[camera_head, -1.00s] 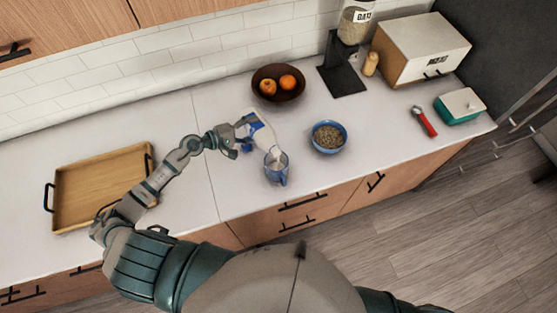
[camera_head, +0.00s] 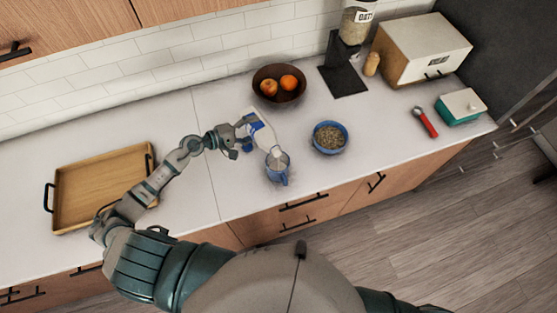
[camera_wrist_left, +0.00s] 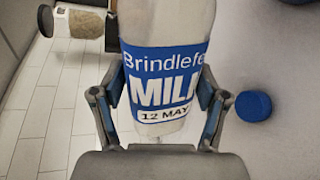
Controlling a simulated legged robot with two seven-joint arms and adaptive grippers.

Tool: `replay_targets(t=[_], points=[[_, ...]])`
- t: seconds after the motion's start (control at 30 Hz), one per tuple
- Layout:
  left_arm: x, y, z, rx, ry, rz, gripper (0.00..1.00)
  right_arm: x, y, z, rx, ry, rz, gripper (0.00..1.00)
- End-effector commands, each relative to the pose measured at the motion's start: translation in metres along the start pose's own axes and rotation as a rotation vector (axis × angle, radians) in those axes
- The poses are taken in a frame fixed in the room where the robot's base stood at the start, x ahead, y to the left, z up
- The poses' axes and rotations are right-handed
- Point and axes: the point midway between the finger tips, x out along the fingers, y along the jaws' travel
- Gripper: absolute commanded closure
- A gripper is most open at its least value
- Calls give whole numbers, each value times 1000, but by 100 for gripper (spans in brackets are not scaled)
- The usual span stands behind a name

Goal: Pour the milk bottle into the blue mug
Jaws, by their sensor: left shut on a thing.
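The milk bottle (camera_head: 264,134), white with a blue label, is tilted with its neck down to the right. My left gripper (camera_head: 246,133) is shut on it; the wrist view shows the fingers on both sides of the bottle (camera_wrist_left: 163,65), by its label. The blue mug (camera_head: 277,174) stands upright on the counter. The bottle's mouth is at or just above the mug's rim; I cannot tell whether milk flows, and the mug's inside is unclear. A loose blue cap (camera_wrist_left: 253,106) shows in the left wrist view. My right gripper is out of view.
A blue bowl of grains (camera_head: 330,138) stands right of the mug. A dark bowl with orange fruit (camera_head: 279,97) is behind. A wooden tray (camera_head: 70,212) lies left. A dispenser (camera_head: 344,80), a box (camera_head: 422,45) and a red-handled utensil (camera_head: 428,126) are right.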

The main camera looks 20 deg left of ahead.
Motion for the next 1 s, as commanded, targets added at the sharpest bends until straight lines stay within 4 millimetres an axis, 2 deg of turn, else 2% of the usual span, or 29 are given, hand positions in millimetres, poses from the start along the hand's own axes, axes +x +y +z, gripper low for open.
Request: replay_targets(t=[0.27,0.6,1.0], points=[[2,0,3,-8,-3,0,61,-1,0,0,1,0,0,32],[3,2,4,8,2,-1,61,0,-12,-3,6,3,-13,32],[1,1,1,13,3,1,61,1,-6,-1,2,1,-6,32]])
